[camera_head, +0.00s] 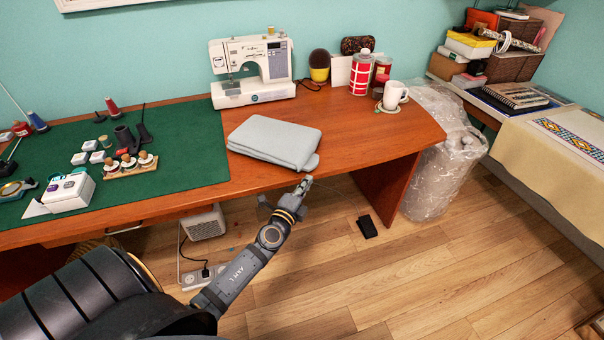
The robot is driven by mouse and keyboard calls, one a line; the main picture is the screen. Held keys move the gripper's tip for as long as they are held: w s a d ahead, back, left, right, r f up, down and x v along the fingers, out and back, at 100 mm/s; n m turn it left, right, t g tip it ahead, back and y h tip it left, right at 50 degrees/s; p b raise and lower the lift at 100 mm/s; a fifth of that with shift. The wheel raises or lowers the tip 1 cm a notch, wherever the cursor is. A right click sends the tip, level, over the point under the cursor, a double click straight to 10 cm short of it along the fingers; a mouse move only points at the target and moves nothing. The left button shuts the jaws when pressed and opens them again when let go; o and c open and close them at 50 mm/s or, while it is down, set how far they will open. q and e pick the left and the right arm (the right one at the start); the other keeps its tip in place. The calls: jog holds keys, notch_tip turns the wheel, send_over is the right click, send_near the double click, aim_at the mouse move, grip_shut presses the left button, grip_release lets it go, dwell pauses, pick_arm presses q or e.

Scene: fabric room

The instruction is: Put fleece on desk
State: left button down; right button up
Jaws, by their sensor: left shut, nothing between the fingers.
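The fleece (273,140) is a folded, pale grey-blue bundle. It lies flat on the wooden desk (360,137), near the front edge, beside the green mat. My left gripper (303,186) is in front of the desk edge, just below the fleece's front right corner. It is shut and looks empty; whether it touches the fleece I cannot tell. My right gripper does not show.
A sewing machine (252,72) stands behind the fleece. A green cutting mat (185,140) with sewing tools covers the left side. A mug (394,95) and tins stand at the back right. The desktop right of the fleece is clear. A plastic-wrapped roll (440,165) stands beside the desk.

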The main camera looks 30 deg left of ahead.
aim_at(301, 168)
pick_arm(q)
jog(key=w+a, duration=0.2)
jog(key=shift+a, duration=0.4)
jog(key=shift+w+a+f+b, duration=0.15)
jog(key=shift+w+a+b, duration=0.6)
jog(key=shift+a, duration=0.2)
jog(key=shift+w+a, duration=0.25)
jog(key=shift+a, duration=0.05)
jog(key=shift+s, duration=0.1)
jog(key=shift+d, duration=0.1)
